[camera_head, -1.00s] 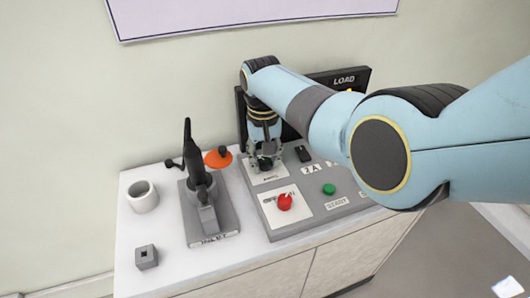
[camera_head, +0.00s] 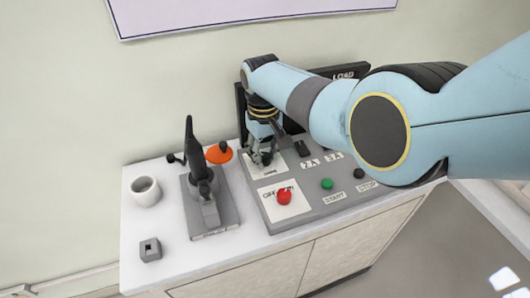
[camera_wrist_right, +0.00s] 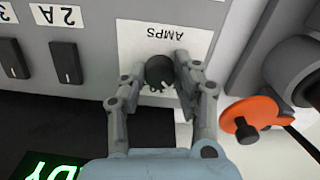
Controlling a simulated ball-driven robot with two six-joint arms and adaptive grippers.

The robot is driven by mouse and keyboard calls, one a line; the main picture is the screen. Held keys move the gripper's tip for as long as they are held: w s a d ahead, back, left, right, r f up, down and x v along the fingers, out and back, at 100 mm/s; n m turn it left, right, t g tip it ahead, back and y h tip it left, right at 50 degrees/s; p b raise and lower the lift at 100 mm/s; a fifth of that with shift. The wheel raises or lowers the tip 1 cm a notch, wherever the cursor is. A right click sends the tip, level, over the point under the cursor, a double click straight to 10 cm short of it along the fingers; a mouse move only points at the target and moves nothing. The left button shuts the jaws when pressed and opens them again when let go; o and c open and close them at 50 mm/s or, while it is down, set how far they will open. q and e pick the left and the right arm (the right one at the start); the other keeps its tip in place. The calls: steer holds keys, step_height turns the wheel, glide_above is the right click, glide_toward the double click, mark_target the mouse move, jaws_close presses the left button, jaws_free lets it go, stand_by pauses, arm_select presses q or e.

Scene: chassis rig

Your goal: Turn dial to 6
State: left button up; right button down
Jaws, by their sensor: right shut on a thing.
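The dial is a round black knob (camera_wrist_right: 160,70) on a white plate marked AMPS (camera_wrist_right: 196,38), seen in the right wrist view. My right gripper (camera_wrist_right: 158,84) has its grey fingers on both sides of the knob and is shut on it. A light pointer mark shows on the knob's lower edge, but the number it points to cannot be read. In the head view my right gripper (camera_head: 263,157) reaches down onto the back left of the grey control panel (camera_head: 309,212) and mostly hides the dial. My left gripper is not in view.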

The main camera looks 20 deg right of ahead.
mark_target(264, 156)
steer(key=c, duration=1)
jaws_free()
step_height(264, 156, up, 12)
steer(key=shift+a+r, duration=0.1)
steer(key=shift+a, duration=0.05)
